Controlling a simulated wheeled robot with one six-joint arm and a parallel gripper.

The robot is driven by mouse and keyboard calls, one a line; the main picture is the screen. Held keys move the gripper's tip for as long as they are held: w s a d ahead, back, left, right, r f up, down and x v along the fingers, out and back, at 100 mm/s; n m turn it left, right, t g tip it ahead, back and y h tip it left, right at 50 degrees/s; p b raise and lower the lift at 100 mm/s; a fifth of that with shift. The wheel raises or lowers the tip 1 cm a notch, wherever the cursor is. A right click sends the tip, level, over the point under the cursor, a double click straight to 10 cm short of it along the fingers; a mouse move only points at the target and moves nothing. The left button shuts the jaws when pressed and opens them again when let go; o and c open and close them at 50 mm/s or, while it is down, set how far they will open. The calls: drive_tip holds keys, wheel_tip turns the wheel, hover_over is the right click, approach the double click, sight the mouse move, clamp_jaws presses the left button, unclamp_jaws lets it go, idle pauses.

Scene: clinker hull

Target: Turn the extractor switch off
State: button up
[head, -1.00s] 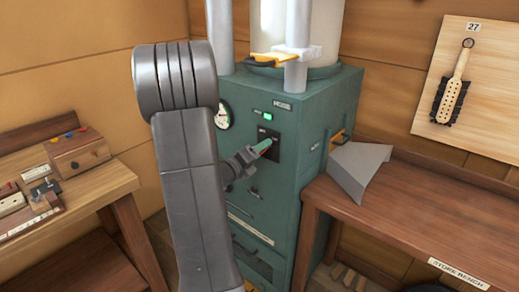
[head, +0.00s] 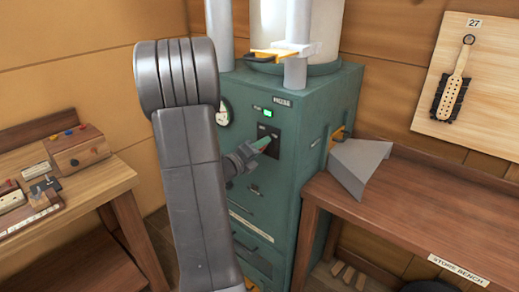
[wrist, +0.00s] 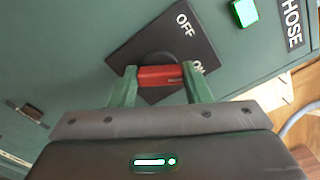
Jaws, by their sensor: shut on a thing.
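The extractor switch has a black plate (head: 274,131) on the green cabinet's front. In the wrist view the plate (wrist: 190,55) is marked OFF and ON. Its red handle (wrist: 160,76) lies roughly across the picture, with its right end by the partly covered ON mark. My gripper (wrist: 160,80) has its green fingers at both ends of the red handle, shut on it. In the head view my gripper (head: 262,146) reaches the plate from the left and hides much of the switch. A green lamp (head: 268,114) is lit above the plate; it also shows in the wrist view (wrist: 244,12).
The green cabinet (head: 310,105) carries a HOSE label, a round gauge (head: 222,114) and a yellow-handled gate (head: 268,55). A wooden bench (head: 70,205) stands at the left.

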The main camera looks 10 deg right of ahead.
drive_tip(key=n+b, duration=0.1)
drive_tip(key=n, duration=1)
drive_tip(key=shift+f, duration=0.1)
idle(0.6)
drive_tip(key=o, duration=1)
drive_tip(key=shift+a, duration=0.1)
drive_tip(key=b+v, duration=0.1)
drive_tip(key=v, duration=1.2)
drive_tip(key=shift+s+a+b, duration=0.2)
drive_tip(key=shift+s+b, duration=0.1)
drive_tip(key=shift+b, duration=0.05)
drive_tip(key=shift+d, duration=0.1)
